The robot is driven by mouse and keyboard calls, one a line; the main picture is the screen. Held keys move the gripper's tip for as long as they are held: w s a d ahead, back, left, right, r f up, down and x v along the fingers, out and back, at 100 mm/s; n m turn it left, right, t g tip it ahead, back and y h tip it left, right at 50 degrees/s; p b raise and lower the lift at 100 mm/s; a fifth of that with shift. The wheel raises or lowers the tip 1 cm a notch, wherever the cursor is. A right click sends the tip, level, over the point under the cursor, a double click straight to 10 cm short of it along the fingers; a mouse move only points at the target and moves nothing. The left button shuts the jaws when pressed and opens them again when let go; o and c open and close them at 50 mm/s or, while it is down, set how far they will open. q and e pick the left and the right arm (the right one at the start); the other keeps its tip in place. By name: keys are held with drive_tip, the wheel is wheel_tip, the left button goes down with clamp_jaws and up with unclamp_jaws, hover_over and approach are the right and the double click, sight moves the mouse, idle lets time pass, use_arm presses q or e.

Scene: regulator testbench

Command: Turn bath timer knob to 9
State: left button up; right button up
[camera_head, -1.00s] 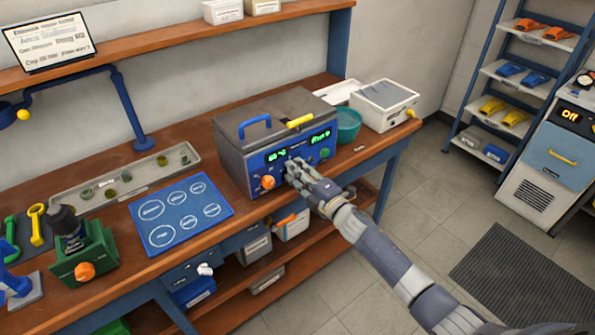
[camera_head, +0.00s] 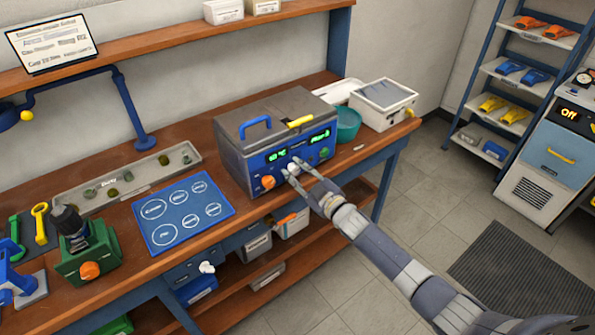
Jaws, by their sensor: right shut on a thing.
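The bath (camera_head: 235,150) is a grey box with a lid, a blue handle and a blue front panel (camera_head: 262,166). The panel has green displays, an orange knob (camera_head: 268,182) at its lower left and a small pale knob (camera_head: 293,168) near its middle. My right gripper (camera_head: 298,175) reaches in from the lower right, its fingers shut on the pale knob. The knob's pointer and scale are too small to read. My left gripper is not in view.
A teal bowl (camera_head: 348,124) and a pale box (camera_head: 383,104) stand right of the bath. A blue mat (camera_head: 184,231) with printed circles and a grey tray (camera_head: 70,199) lie to its left. A shelf (camera_head: 170,51) runs above the bench.

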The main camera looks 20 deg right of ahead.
drive_tip(key=shift+f+m, duration=0.1)
drive_tip(key=shift+m, duration=2)
drive_tip(key=o, duration=1.1)
drive_tip(key=shift+s, duration=0.1)
drive_tip(key=v, duration=1.2)
